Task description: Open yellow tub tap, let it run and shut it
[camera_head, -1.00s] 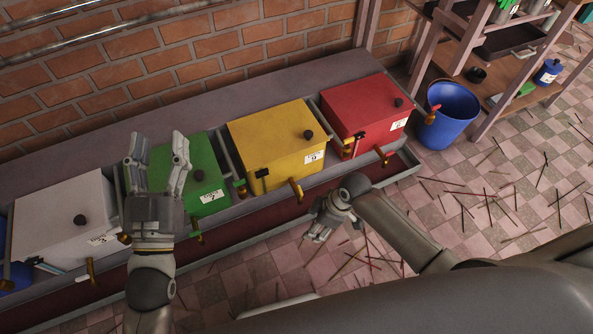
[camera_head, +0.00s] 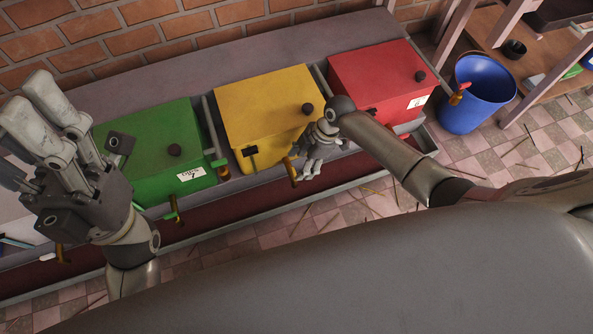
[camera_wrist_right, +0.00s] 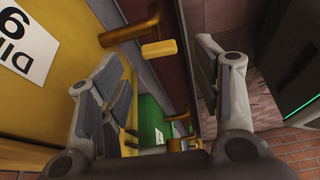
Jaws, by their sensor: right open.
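The yellow tub (camera_head: 262,100) stands between the green and red tubs in the head view. Its brass tap spout (camera_head: 291,168) sticks out at the front, right beside my right gripper (camera_head: 312,160). In the right wrist view, the tub's yellow wall (camera_wrist_right: 60,100) with its label fills the left. A brass pipe (camera_wrist_right: 128,30) and a yellow tap handle (camera_wrist_right: 160,48) lie ahead, between the fingers in the picture. My right gripper (camera_wrist_right: 165,85) is open and empty, with no visible contact. My left gripper (camera_head: 28,92) is open and empty at the far left.
The green tub (camera_head: 150,150) and red tub (camera_head: 380,75) flank the yellow one. A dark red trough (camera_head: 230,205) runs along the front below the taps. A blue bucket (camera_head: 475,95) stands at the right. Thin sticks litter the tiled floor (camera_head: 540,130).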

